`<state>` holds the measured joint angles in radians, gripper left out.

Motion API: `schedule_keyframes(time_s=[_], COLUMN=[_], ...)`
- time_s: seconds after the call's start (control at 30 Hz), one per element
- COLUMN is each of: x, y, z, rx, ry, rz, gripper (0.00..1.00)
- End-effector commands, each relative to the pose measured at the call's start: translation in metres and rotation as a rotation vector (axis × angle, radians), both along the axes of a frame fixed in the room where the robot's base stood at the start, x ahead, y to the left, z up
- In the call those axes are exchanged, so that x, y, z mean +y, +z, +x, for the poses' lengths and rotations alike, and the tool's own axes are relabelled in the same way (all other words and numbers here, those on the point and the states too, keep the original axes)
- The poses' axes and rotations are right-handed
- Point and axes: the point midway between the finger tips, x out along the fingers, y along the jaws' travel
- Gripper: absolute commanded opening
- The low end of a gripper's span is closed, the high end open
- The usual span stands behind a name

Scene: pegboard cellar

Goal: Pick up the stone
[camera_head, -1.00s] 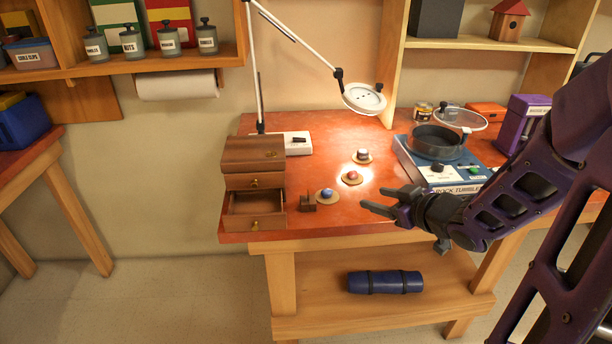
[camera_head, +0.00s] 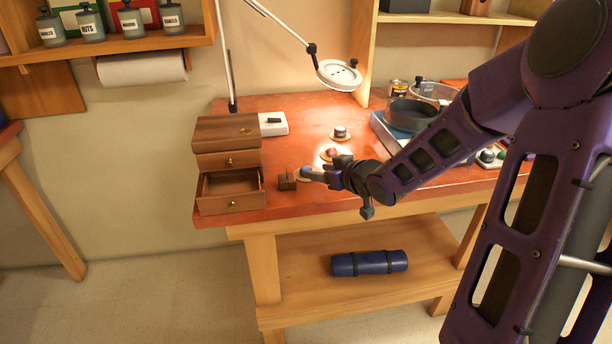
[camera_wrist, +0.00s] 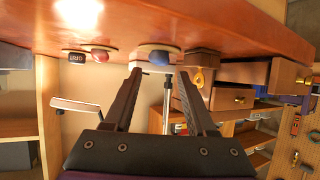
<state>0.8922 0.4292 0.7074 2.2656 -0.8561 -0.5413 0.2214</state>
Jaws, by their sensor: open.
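Two stones lie on round wooden discs on the orange-red table. A blue stone (camera_head: 305,172) is partly hidden by my gripper (camera_head: 318,173). A reddish stone (camera_head: 332,154) lies just behind it under the lamp's light. In the wrist view, which is upside down, the blue stone (camera_wrist: 158,57) shows just beyond and between my open fingertips (camera_wrist: 160,72), and the red stone (camera_wrist: 101,55) is to its left. My gripper is open and nothing shows between its fingers. I cannot tell whether a fingertip touches the blue stone's disc.
A small wooden block (camera_head: 287,180) stands just left of the blue stone. A drawer chest (camera_head: 226,135) with its lower drawer (camera_head: 232,187) pulled out is further left. A dark object (camera_head: 340,131) sits on a third disc. The magnifier lamp (camera_head: 339,75) hangs above. A pan (camera_head: 410,113) is right.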

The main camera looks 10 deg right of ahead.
Motion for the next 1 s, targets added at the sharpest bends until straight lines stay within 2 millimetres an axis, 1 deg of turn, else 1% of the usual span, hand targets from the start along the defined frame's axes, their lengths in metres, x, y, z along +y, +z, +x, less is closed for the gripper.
schedule_keyframes(time_s=[0.07, 0.2, 0.33, 0.47, 0.63, 0.67, 0.7, 0.77, 0.9, 0.97, 1.0], x=[0.002, 0.009, 0.014, 0.016, 0.016, 0.016, 0.016, 0.016, 0.016, 0.016, 0.016], y=[-0.006, -0.018, -0.024, -0.025, -0.024, -0.024, -0.024, -0.024, -0.024, -0.024, -0.024], z=[0.005, 0.023, 0.037, 0.043, 0.043, 0.043, 0.043, 0.043, 0.042, 0.042, 0.042], rx=[0.0, 0.0, 0.0, 0.001, 0.0, 0.0, 0.0, 0.001, 0.001, 0.001, 0.001], ry=[0.002, 0.002, 0.002, 0.0, 0.0, 0.0, 0.0, 0.0, 0.0, 0.0, 0.0], rz=[0.001, 0.002, 0.001, 0.0, -0.002, -0.002, -0.002, -0.001, -0.001, -0.001, -0.001], gripper=[0.57, 0.57, 0.57, 0.57, 0.57, 0.55, 0.48, 0.37, 0.12, 0.01, 0.0])
